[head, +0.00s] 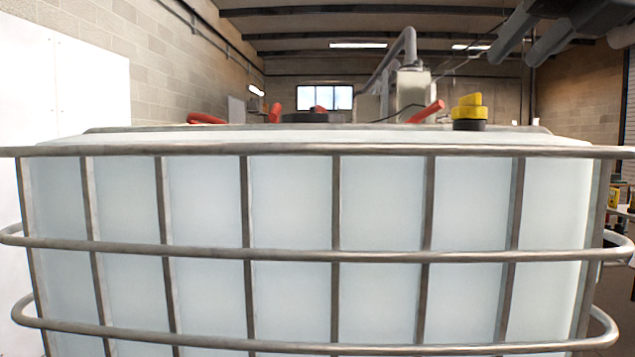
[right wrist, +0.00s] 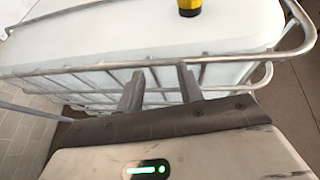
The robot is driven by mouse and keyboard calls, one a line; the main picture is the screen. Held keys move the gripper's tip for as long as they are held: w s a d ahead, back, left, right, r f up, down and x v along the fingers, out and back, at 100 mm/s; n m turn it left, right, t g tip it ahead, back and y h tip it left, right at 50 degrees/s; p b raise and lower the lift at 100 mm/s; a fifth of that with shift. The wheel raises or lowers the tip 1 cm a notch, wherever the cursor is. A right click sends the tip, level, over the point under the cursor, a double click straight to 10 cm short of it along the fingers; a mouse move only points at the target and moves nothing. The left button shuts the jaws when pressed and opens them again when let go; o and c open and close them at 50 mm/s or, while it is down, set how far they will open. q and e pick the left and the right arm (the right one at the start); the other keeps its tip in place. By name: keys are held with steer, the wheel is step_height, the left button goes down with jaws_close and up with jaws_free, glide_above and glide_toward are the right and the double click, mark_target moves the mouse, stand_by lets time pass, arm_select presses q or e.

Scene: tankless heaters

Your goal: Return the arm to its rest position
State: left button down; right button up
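My right gripper (head: 516,56) shows at the top right of the head view, raised above the level of the tank's top. In the right wrist view its two fingers (right wrist: 160,72) stand apart with nothing between them. A large white tank in a metal cage (head: 380,205) fills the front of the head view; the white tank (right wrist: 120,40) also lies beyond the fingers in the right wrist view. My left gripper is in neither view.
A yellow and black object (head: 468,108) stands on the tank top, with a red handle (head: 425,112) left of it. The cage's rails (head: 300,151) span nearly the whole view. A white panel (head: 75,85) stands at left. Open air lies above the tank.

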steer(key=w+a+f+n+g+y, duration=0.2)
steer(key=a+f+y, duration=0.1)
steer(key=a+f, duration=0.3)
steer(key=w+a+f+n+g+y, duration=0.2)
steer(key=a+f+n+y, duration=0.15)
steer(key=a+f, duration=0.3)
steer(key=s+a+f+g+y, duration=0.4)
steer(key=a+f+g+y, duration=0.4)
steer(key=a+f+y, duration=0.3)
steer(key=w+d+f+m+t+h, duration=0.1)
steer(key=d+f+m+t+h, duration=0.35)
steer(key=f+m+t, duration=0.8)
steer(key=w+d+f+m+t+h, duration=0.1)
steer(key=d+f+m+t+h, duration=0.4)
steer(key=f+m, duration=0.9)
steer(key=s+d+f+m+g+h, duration=0.3)
steer(key=s+f+m, duration=0.3)
steer(key=s+f, duration=0.3)
steer(key=s+d+f+m+g+h, duration=0.3)
steer(key=s+f+m, duration=0.4)
steer(key=f, duration=0.5)
steer(key=shift+s+m+g, duration=0.3)
steer(key=shift+s+g, duration=0.55)
steer(key=shift+s, duration=0.15)
